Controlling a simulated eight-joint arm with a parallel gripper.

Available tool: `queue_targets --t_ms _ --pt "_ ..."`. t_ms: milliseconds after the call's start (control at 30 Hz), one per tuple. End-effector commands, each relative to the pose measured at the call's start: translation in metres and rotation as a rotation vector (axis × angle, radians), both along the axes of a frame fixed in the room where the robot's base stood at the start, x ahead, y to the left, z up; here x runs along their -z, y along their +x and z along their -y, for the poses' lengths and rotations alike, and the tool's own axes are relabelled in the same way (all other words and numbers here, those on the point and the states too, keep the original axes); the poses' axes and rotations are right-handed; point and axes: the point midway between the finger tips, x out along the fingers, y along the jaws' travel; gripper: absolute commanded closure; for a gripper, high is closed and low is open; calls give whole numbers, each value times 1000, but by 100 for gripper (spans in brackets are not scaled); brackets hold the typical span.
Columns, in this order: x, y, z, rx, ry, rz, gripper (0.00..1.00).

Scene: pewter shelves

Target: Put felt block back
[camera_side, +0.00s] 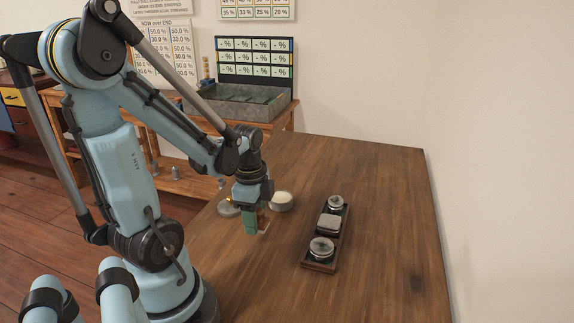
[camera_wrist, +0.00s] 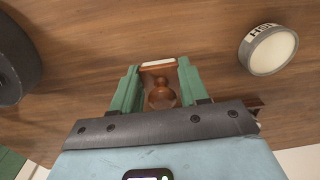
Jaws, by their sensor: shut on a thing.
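My gripper (camera_side: 257,228) points down over the wooden table, left of the dark tray. In the wrist view my gripper (camera_wrist: 160,72) has its two green fingers shut on the felt block (camera_wrist: 161,93), a brown wooden piece with a round knob and a pale strip along its far edge. In the side view the felt block (camera_side: 263,216) is mostly hidden by the fingers. I cannot tell whether it touches the table. The dark narrow tray (camera_side: 318,266) holds a round metal-rimmed jar (camera_side: 336,202), a grey-white block (camera_side: 329,222) and another round jar (camera_side: 321,248).
A white-topped round tin (camera_side: 281,202) stands just behind my gripper; its lettered side shows in the wrist view (camera_wrist: 268,50). A grey round piece (camera_side: 229,209) lies left of it. The table (camera_side: 385,220) is clear right of the tray. A grey bin (camera_side: 240,104) stands on a bench behind.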

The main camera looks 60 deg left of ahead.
Motion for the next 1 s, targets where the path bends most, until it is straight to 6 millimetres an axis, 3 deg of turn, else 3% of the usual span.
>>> queue_targets --t_ms 400,900,933,1000 --pt "35 0 0 -1 0 0 89" --pt "41 0 0 -1 0 0 89" --pt "41 0 0 -1 0 0 53" --pt "40 0 0 -1 0 0 42"
